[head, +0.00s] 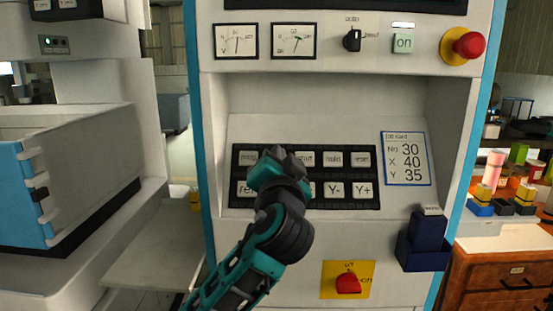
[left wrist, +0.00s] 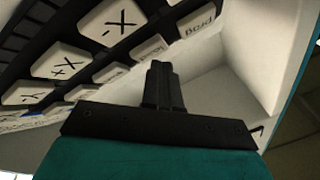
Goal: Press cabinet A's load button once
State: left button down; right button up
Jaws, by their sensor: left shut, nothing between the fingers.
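The control cabinet's dark button panel (head: 372,150) sits in a pale recess in the head view. It carries two rows of white buttons. Readable labels include start (head: 305,159), Y- (head: 334,189) and Y+ (head: 362,190). My left gripper (head: 277,160) is shut and empty in front of the panel's left half, hiding some buttons. No load label is clearly readable in the head view. In the left wrist view, the shut fingers (left wrist: 161,75) point up, near a row of small white buttons (left wrist: 148,47). Contact with any button cannot be told. My right gripper is not in view.
Above the panel are two gauges, a selector knob (head: 352,40), an on button (head: 403,43) and a red emergency button (head: 468,44). Below is a red switch (head: 348,284) on a yellow plate. A dark blue holder (head: 427,242) sticks out at lower right.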

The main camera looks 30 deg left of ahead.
pick_arm(q)
jog(key=shift+w+a+f, duration=0.15)
jog(key=shift+w+f, duration=0.1)
jog(key=shift+w, duration=0.05)
dwell(0.5)
dwell(0.4)
jog(key=shift+s+d+r, duration=0.35)
jog(key=shift+s+r, duration=0.1)
jog(key=shift+s, duration=0.1)
jog(key=shift+s+d+r+p, duration=0.55)
jog(key=shift+s+r+p, duration=0.2)
jog(key=shift+s+p, duration=0.15)
jog(key=shift+s+d+r+p, duration=0.55)
jog(key=shift+s+r+p, duration=0.2)
jog(key=shift+s, duration=0.1)
